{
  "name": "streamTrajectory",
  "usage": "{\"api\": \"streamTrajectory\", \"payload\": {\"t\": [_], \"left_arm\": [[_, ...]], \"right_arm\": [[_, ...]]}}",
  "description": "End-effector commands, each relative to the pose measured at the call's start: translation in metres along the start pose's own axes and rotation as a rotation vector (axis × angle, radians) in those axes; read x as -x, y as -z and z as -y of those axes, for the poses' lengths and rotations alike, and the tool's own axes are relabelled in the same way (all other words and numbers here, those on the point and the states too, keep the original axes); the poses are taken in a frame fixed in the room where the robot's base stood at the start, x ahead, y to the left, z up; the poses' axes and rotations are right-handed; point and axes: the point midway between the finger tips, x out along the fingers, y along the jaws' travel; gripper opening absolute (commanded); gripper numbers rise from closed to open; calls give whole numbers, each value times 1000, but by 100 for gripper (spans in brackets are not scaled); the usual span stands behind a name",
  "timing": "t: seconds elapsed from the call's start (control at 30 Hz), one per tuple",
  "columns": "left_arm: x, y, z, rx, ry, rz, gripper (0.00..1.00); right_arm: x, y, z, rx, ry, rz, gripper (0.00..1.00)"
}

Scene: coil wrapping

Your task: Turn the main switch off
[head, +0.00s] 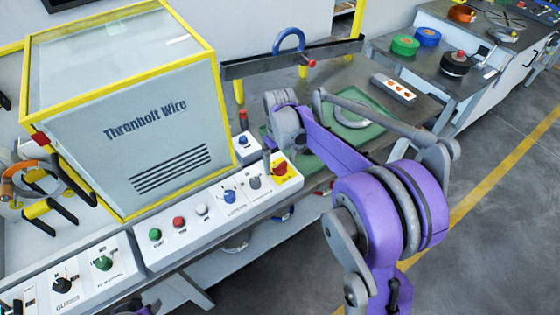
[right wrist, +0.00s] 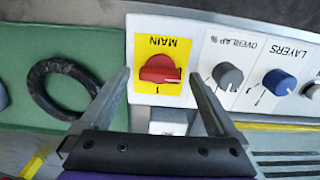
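The main switch (right wrist: 159,69) is a red knob on a yellow plate marked MAIN, upside down in the right wrist view, with a "1" beside the knob. In the head view the main switch (head: 281,169) is at the right end of the white control panel (head: 213,205). My right gripper (right wrist: 160,76) is open, with one finger on each side of the knob and a visible gap to it. In the head view my right gripper (head: 267,158) is partly hidden by its own wrist. My left gripper is not in view.
Grey and blue knobs (right wrist: 278,82) sit beside the switch. A small box with a blue button (head: 243,141) stands behind the panel. The yellow-framed machine housing (head: 160,125) rises to the left. A green mat (head: 368,104) carries a dark ring (right wrist: 62,88).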

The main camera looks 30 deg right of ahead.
Motion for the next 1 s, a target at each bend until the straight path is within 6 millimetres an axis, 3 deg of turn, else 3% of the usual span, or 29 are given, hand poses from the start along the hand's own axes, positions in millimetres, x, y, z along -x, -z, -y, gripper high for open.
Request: {"api": "streamTrajectory", "payload": {"t": [0.33, 0.8, 1.0], "left_arm": [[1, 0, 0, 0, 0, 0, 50], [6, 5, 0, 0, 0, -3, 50], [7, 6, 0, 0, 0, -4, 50]], "right_arm": [[9, 0, 0, -1, 0, 0, 95], [94, 0, 0, -1, 0, 0, 95], [107, 0, 0, -1, 0, 0, 95]]}}
